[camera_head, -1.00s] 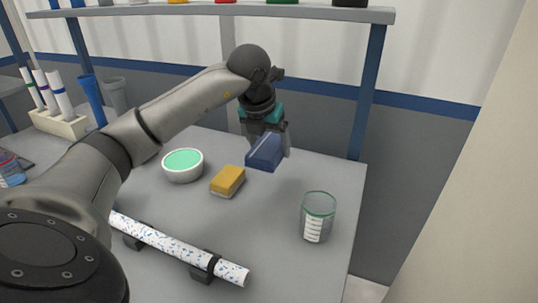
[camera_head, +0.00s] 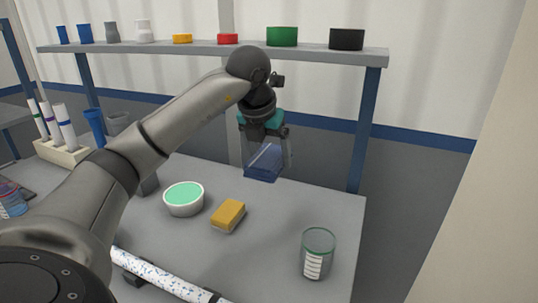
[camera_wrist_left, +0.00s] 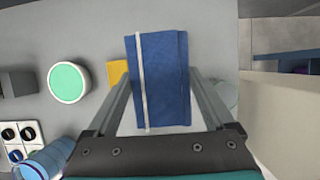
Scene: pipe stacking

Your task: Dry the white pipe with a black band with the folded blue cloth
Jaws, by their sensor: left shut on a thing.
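The folded blue cloth (camera_head: 263,163) has a pale stripe and is held between the fingers of my left gripper (camera_head: 266,150), above the back right of the table. The wrist view shows the cloth (camera_wrist_left: 160,85) between both fingers. The white pipe (camera_head: 165,274) lies across the front of the table on dark holders, covered in small blue specks. A dark band shows near its right end at the lower picture edge; its far right end is cut off. My left arm hides its left part. The cloth is well apart from the pipe. My right gripper is out of view.
A white bowl with green content (camera_head: 184,198), a yellow sponge (camera_head: 228,215) and a clear beaker (camera_head: 318,254) stand on the table (camera_head: 275,225). A rack (camera_head: 62,152) holds banded white tubes at left. A shelf (camera_head: 210,49) with coloured items runs behind.

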